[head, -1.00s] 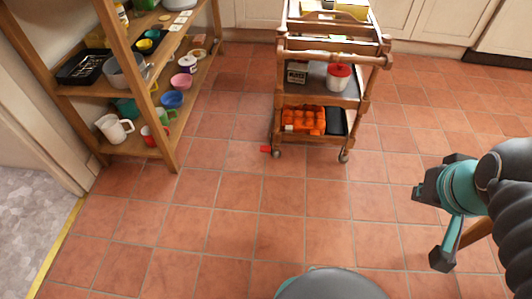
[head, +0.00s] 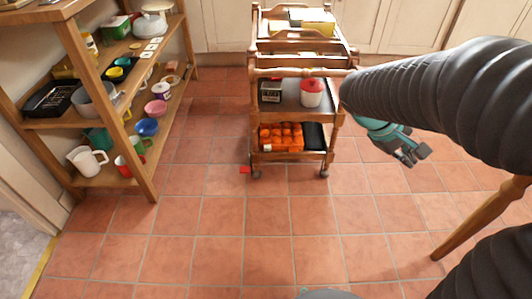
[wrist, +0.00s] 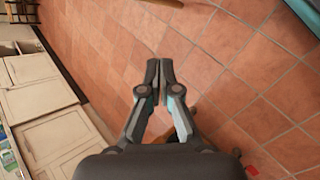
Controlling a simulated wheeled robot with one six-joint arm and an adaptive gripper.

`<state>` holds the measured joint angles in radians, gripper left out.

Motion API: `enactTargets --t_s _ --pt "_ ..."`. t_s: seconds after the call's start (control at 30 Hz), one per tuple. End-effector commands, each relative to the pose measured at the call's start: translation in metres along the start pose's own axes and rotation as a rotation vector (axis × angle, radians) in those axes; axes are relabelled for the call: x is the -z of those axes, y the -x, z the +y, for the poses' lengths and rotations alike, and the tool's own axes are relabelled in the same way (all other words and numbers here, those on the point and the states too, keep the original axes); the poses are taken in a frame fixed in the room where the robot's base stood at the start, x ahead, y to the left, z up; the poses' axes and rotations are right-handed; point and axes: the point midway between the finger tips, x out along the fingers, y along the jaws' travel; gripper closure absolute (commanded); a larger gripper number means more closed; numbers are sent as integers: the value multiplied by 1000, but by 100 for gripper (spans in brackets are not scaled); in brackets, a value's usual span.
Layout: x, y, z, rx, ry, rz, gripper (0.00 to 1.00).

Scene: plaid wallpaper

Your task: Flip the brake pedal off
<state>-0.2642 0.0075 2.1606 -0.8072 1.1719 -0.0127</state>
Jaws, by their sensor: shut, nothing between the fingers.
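The wooden trolley (head: 326,118) stands on the tiled floor in the head view. A small red brake pedal (head: 245,170) sticks out low beside its front left caster (head: 256,175). A red piece that looks like the pedal also shows at the bottom edge of the wrist view (wrist: 251,170). My gripper (head: 415,154) is to the right of the trolley, well apart from the pedal. In the wrist view my gripper (wrist: 160,68) has its two fingertips together and empty. Whether the pedal is up or down is too small to tell.
The trolley carries a red-lidded jar (head: 312,93) and an orange item (head: 282,137). A wooden shelf (head: 143,178) with cups and bowls stands at left. A wooden leg (head: 482,219) is at right. The floor in front of the trolley is clear.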

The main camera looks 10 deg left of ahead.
Motion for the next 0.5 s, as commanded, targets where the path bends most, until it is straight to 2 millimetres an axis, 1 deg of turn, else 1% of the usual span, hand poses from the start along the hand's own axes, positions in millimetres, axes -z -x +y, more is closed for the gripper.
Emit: enactTargets --t_s 0.03,0.17,0.2,0.27,0.3,0.37,0.4,0.47,0.5 --pt "19 -8 0 -44 60 -29 100" --pt "63 -19 8 -179 202 -94 100" --pt "78 -22 9 -222 245 -112 100" --pt "101 -26 9 -289 309 -137 100" --pt "116 -28 8 -333 350 -152 100" --pt "141 -32 6 -402 411 -172 100" --pt "158 -34 3 -450 452 -184 100" --pt "183 -36 -3 -522 511 -200 100" --pt "201 -38 -9 -570 550 -210 100"
